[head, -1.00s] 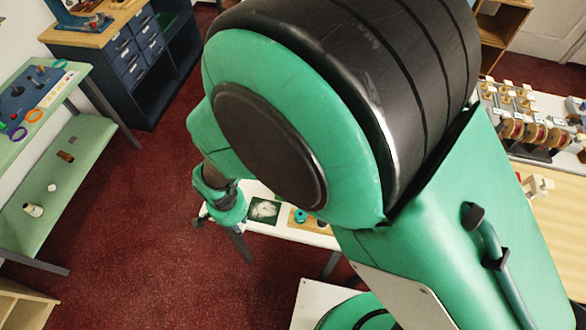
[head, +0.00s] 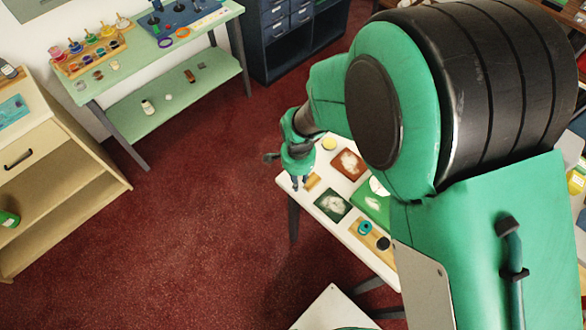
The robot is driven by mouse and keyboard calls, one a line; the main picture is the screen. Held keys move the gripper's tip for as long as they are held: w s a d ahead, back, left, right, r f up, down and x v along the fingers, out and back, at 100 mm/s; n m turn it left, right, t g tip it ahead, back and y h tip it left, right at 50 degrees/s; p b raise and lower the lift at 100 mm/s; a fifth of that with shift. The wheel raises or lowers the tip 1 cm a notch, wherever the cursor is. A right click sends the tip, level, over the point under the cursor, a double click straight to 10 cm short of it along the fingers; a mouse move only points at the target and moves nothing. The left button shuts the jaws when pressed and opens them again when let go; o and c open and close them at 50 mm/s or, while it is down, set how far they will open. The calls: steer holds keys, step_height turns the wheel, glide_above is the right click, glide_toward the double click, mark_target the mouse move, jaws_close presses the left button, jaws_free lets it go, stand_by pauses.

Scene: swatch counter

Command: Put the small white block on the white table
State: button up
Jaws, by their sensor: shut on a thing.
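The white table (head: 324,168) stands right of the middle of the head view, partly hidden by my arm. My gripper (head: 298,184) points down at its left corner, beside a small tan block (head: 312,181). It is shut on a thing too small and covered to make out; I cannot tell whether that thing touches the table. I cannot clearly identify the small white block. A small whitish piece (head: 167,97) lies on the lower shelf of the green table, and a pale piece (head: 115,65) lies on its top.
The white table bears a yellow disc (head: 329,143), a red-brown picture card (head: 348,164), a dark green card (head: 332,204) and a wooden board (head: 372,239) with a teal ring. The green table (head: 205,88) and wooden cabinet (head: 60,175) stand left. Red floor between is clear.

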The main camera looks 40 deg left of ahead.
steer(key=w+a, duration=0.1)
steer(key=a, duration=0.1)
steer(key=w+a, duration=0.1)
steer(key=a, duration=0.1)
steer(key=w+a, duration=0.1)
steer(key=shift+w+a+f, duration=0.25)
steer(key=shift+a+f, duration=0.05)
steer(key=shift+a, duration=0.1)
steer(key=shift+f+b, duration=0.3)
steer(key=shift+f, duration=1.5)
steer(key=shift+f, duration=0.1)
steer(key=o, duration=0.8)
step_height(320, 180, up, 12)
steer(key=p, duration=0.1)
